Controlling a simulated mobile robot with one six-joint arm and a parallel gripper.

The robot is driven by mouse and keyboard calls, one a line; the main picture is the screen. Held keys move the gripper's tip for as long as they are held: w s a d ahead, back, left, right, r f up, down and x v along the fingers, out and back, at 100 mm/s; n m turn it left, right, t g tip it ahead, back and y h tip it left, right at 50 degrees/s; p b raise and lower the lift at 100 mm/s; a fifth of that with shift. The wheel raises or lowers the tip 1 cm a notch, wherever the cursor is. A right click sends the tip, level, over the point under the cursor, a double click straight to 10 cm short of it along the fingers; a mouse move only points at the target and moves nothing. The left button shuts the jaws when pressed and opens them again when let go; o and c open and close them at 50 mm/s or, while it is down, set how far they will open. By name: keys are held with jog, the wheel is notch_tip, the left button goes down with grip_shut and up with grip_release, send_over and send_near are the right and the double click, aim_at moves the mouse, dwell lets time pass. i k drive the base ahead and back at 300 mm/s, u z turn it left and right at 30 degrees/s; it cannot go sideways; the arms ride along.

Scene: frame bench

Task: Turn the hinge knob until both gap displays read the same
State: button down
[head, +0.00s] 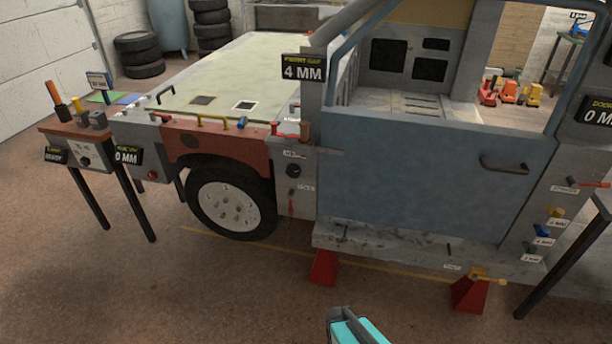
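The front gap display (303,68) reads 4 MM on the pillar left of the blue door (440,175). Another display (598,112) at the right edge reads 0 MM; it is partly cut off and its heading starts with "DOO". A third display (127,156) at the far left also reads 0 MM, its heading too small to read. A round black knob (293,170) sits on the grey panel left of the door, under a small label too small to read surely; it looks like the hinge knob. My gripper (350,327) shows at the bottom edge, apart from the knob; its fingertips cannot be made out.
A red lever (291,205) hangs below the knob, and red-handled clamps (291,131) sit above it. Red stands (323,268) support the sill (400,247). A small bench (75,130) stands left. The floor before the vehicle is clear.

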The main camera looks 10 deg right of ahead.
aim_at(293, 171)
jog(key=u, duration=0.15)
jog(key=i, duration=0.95)
jog(key=z, duration=0.1)
